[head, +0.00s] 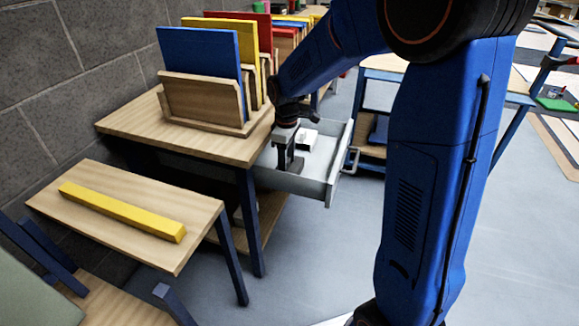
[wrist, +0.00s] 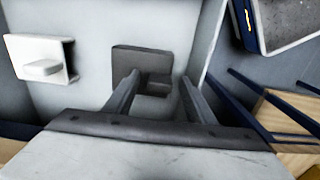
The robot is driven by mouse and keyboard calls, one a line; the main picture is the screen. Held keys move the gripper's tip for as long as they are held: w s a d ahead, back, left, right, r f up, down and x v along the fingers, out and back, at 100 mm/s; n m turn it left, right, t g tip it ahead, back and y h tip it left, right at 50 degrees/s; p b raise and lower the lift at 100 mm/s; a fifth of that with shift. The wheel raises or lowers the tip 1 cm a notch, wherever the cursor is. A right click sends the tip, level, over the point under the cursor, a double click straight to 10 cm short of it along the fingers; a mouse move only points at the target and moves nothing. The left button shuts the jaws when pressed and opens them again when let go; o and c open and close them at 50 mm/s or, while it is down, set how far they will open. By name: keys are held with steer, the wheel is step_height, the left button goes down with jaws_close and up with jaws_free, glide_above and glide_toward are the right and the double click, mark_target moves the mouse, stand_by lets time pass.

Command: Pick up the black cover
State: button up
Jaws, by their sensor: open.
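The black cover (wrist: 143,62) is a dark flat plate with a small block-like knob (wrist: 159,85). It lies in the open drawer (head: 320,188). My gripper (wrist: 158,82) is open, with its two fingers pointing at the cover and the knob between the fingertips in the wrist view. I cannot tell how much height is left between the fingertips and the plate. In the head view my gripper (head: 288,160) reaches down into the drawer, and the cover cannot be told apart from the dark fingers.
A white cover (wrist: 40,58) with a knob lies left of the black one in the wrist view. The drawer's walls stand around my gripper. The wooden table (head: 130,122) bears a rack (head: 200,100) with coloured panels. A yellow bar (head: 120,211) lies on a lower bench (head: 160,250).

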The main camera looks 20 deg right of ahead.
steer(key=c, duration=1.2)
steer(key=shift+o, duration=0.2)
steer(key=shift+r, duration=0.15)
